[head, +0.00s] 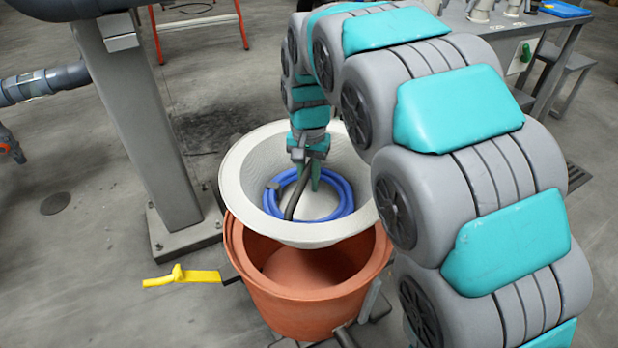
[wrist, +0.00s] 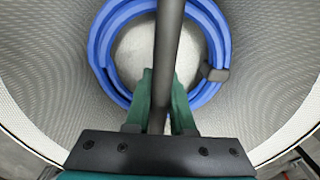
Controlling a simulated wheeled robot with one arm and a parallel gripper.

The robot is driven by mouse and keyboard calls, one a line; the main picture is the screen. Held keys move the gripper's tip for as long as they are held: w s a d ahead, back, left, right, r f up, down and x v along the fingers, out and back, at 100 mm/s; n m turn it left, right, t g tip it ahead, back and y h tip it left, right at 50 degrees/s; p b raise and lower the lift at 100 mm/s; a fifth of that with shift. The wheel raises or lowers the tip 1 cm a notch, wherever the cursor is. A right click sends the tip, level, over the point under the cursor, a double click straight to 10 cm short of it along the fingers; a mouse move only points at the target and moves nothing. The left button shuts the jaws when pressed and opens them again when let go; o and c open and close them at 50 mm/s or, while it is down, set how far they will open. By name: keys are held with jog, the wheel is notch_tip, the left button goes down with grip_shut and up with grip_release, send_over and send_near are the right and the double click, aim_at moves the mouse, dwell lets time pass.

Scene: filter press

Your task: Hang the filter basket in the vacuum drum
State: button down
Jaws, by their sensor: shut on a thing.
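The filter basket (head: 245,180) is a wide, white, mesh-walled bowl with a flared rim. My gripper (head: 312,172) is shut on its dark bar handle (head: 297,195), which also runs between the green fingers in the wrist view (wrist: 168,45). The vacuum drum (head: 310,305) is an orange-brown tub below the basket. The basket hangs over the drum's mouth and hides its back rim; the front of the drum's inside shows below it. I cannot tell whether basket and drum touch. A blue ring (head: 342,190), like a coiled hose, lies inside the basket, around its pale bottom (wrist: 140,62).
A yellow lever (head: 180,277) sticks out left of the drum. A grey post (head: 150,130) on a base plate stands close behind left. A grey bench (head: 525,25) with small items is at the back right. Floor at left is mostly clear.

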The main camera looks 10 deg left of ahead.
jog(key=shift+f, duration=0.1)
dwell(0.5)
notch_tip(320, 180, down, 20)
jog(key=b, duration=0.5)
dwell(5.0)
jog(key=c, duration=0.7)
grip_release()
